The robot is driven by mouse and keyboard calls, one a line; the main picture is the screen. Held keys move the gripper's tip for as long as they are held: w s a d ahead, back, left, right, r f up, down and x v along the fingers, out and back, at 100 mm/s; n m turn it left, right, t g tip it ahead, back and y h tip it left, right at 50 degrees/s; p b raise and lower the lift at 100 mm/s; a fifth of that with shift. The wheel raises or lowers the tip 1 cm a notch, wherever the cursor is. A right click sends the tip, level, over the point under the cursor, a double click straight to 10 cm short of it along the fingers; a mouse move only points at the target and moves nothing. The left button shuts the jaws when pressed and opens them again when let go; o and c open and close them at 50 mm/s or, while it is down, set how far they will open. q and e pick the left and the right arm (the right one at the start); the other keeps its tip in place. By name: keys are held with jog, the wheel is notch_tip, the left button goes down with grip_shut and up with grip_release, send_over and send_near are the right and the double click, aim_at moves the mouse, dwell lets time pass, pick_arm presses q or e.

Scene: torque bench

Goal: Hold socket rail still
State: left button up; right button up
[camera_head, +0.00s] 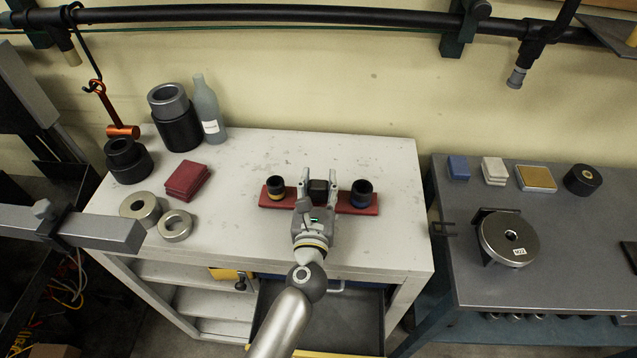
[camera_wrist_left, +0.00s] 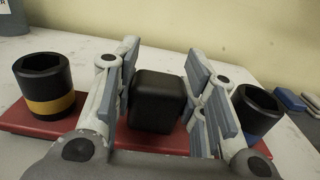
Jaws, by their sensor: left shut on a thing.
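The socket rail (camera_head: 344,208) is a flat red bar on the white bench, with a black block (camera_head: 318,189) at its middle. A black socket with a yellow band (camera_head: 275,188) stands on its left part, and a black socket with a blue band (camera_head: 361,193) on its right part. My left gripper (camera_head: 319,180) has its fingers on either side of the black block and is shut on it. The left wrist view shows the block (camera_wrist_left: 156,98) between the finger pads (camera_wrist_left: 160,95) and the red rail (camera_wrist_left: 27,128) beneath. My right gripper is not in view.
The white bench (camera_head: 370,150) is clear around the rail. To its left lie metal rings (camera_head: 175,225), red blocks (camera_head: 187,180), black cylinders (camera_head: 128,160) and a grey bottle (camera_head: 207,110). A drawer (camera_head: 340,310) stands open below. A grey bench (camera_head: 480,280) is at right.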

pick_arm(q)
jog(key=shift+f+b, duration=0.1)
jog(key=shift+b, duration=0.2)
dwell(0.8)
jog(key=shift+d+r, duration=0.1)
jog(key=shift+r, duration=0.15)
dwell(0.6)
jog(key=o, duration=1.4)
jog(key=shift+s+f, duration=0.1)
jog(key=shift+f, duration=0.05)
jog(key=shift+c, duration=0.2)
